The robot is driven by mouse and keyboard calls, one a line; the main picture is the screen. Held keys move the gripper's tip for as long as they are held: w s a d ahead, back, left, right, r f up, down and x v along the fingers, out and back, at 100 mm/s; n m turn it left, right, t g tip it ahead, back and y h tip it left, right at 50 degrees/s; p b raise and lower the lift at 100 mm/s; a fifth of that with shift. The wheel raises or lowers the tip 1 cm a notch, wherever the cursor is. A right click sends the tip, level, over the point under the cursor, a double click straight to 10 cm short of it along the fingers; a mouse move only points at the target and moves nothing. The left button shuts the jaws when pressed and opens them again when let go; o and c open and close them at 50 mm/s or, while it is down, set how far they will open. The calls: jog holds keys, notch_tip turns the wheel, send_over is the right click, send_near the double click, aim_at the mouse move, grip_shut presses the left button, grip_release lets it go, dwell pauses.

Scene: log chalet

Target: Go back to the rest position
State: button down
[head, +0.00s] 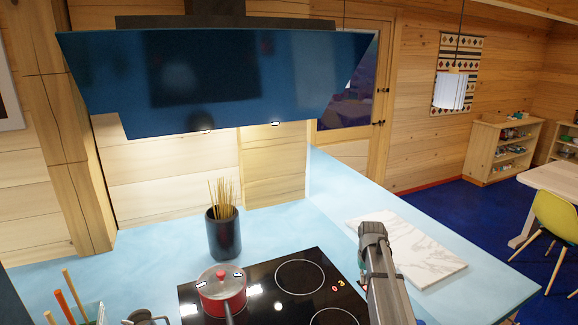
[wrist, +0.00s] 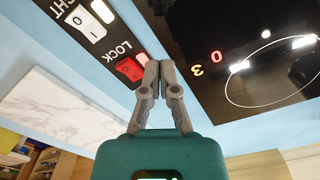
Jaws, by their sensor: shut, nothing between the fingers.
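My gripper (wrist: 160,68) is shut and empty in the wrist view. Its grey fingertips meet close to a red rocker switch (wrist: 129,69) labelled LOCK on a black panel (wrist: 104,52); I cannot tell whether they touch it. A white rocker switch (wrist: 86,22), its label partly cut off, sits on the same panel. In the head view my arm (head: 385,280) reaches over the counter at the right side of the black cooktop (head: 262,272), and it hides the fingers and the switch panel.
A red pot (head: 222,290) stands on the cooktop, whose display shows red digits. Behind it is a dark holder (head: 222,236) with thin sticks. A marble board (head: 420,250) lies right of my arm. The blue range hood (head: 215,80) hangs above. Utensils (head: 72,300) stand at lower left.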

jog(key=s+a, duration=0.5)
jog(key=s, duration=0.5)
jog(key=s+a+n, duration=0.1)
jog(key=s+a, duration=0.4)
jog(key=s, duration=0.6)
jog(key=shift+s+a, duration=0.3)
jog(key=shift+a, duration=0.1)
